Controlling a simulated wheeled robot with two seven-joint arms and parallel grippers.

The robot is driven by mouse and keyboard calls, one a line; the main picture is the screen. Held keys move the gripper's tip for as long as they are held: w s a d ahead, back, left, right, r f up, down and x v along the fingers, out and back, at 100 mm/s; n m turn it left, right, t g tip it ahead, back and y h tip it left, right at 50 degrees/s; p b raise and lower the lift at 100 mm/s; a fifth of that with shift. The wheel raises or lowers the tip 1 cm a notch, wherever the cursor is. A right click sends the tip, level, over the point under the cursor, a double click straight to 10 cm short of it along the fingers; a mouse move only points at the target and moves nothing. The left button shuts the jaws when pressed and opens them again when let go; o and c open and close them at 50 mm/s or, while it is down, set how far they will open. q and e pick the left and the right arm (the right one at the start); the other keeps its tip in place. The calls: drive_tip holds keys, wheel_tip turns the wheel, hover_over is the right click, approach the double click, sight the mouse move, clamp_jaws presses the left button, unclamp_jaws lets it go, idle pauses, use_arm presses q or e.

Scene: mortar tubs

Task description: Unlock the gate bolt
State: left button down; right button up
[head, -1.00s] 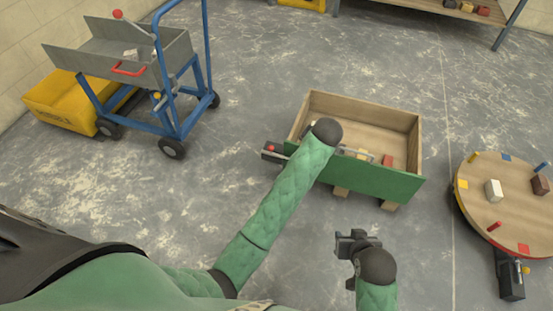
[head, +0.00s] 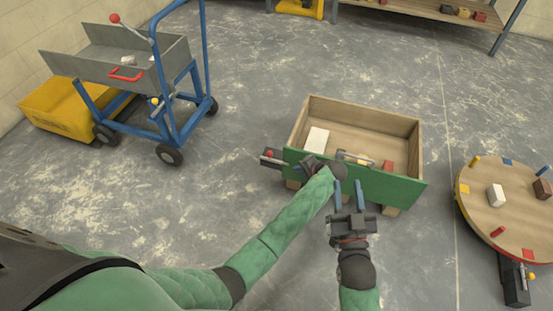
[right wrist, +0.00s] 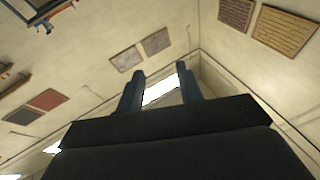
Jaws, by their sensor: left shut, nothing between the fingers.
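The crate's green front panel (head: 355,178) has a grey bolt-like fitting with a red knob (head: 270,155) at its left end. A second metal fitting (head: 356,158) with a yellow tip shows along the panel's top edge. I cannot tell which fitting is the gate bolt. My left gripper (head: 311,165) is by the panel's left part, right of the red knob and apart from it; it is shut and empty, partly hidden by its wrist. My right gripper (head: 348,192) points at the panel with its blue fingers apart and empty. Its open fingers show in the right wrist view (right wrist: 160,88).
The wooden crate (head: 412,140) holds a white block (head: 317,139) and a red block (head: 387,166). A blue cart (head: 172,125) with a grey trough stands left, beside a yellow bin (head: 55,110). A round table (head: 490,215) stands right. Floor between cart and crate is clear.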

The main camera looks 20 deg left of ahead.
use_arm(q)
drive_tip(key=shift+w+a+r+t, duration=0.25)
drive_tip(key=shift+t, duration=0.05)
use_arm(e)
wheel_tip(320, 180, up, 6)
drive_tip(key=s+d+t, duration=0.1)
drive_tip(key=s+t, duration=0.1)
drive_tip(key=t, duration=0.1)
drive_tip(key=shift+s+d+f+t, duration=0.15)
drive_tip(key=shift+s+f+t, duration=0.15)
drive_tip(key=shift+t, duration=0.1)
